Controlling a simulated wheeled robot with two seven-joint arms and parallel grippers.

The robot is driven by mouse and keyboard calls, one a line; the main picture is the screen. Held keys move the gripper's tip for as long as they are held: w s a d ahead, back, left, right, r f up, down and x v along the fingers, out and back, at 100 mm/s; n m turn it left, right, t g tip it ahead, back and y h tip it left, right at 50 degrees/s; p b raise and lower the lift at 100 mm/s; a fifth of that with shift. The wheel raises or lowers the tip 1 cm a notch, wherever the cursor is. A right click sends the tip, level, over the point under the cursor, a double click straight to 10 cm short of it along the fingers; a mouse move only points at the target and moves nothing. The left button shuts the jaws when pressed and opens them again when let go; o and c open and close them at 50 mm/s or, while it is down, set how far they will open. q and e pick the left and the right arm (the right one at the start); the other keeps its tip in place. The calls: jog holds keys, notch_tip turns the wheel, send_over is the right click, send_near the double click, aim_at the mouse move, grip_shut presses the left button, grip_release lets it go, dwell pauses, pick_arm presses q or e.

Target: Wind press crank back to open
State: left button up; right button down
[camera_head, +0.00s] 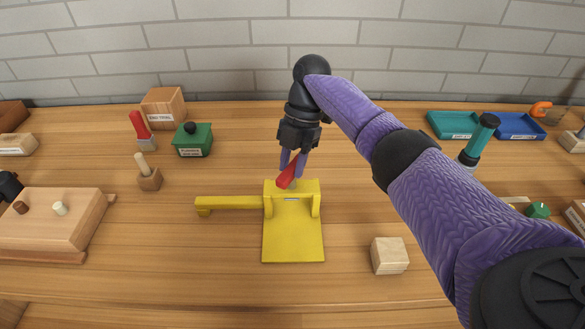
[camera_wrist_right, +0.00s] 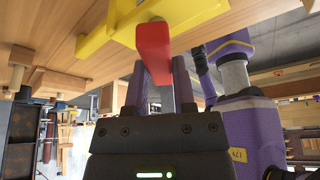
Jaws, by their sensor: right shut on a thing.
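The yellow press (camera_head: 292,240) stands on the wooden table, with a flat base plate in front and a yellow arm reaching out to the left. Its red crank handle (camera_head: 287,176) is at the top of the press frame, tilted. My right gripper (camera_head: 291,168) comes down from above and is shut on the red handle. In the right wrist view the red handle (camera_wrist_right: 154,50) lies at the fingers (camera_wrist_right: 160,85), with the yellow press (camera_wrist_right: 130,20) beyond it. The fingers partly hide the crank in the head view. My left gripper is not in view.
A pale wooden block (camera_head: 389,255) sits right of the press. A green box (camera_head: 193,140), a red-handled tool (camera_head: 141,128) and a wooden block with pegs (camera_head: 55,220) are to the left. Blue trays (camera_head: 520,126) stand at back right. Table in front of the press is clear.

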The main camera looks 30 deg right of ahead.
jog(key=n+g+b, duration=0.1)
jog(key=n, duration=0.1)
jog(key=shift+f+n+h, duration=0.1)
jog(key=shift+n+h, duration=0.2)
jog(key=shift+n, duration=0.1)
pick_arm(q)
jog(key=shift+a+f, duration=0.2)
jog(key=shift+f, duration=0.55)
pick_arm(e)
jog(key=shift+n+g+h, duration=0.4)
jog(key=shift+n, duration=1.2)
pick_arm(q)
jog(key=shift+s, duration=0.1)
pick_arm(e)
jog(key=shift+n, duration=0.3)
jog(key=shift+c, duration=2.2)
grip_release()
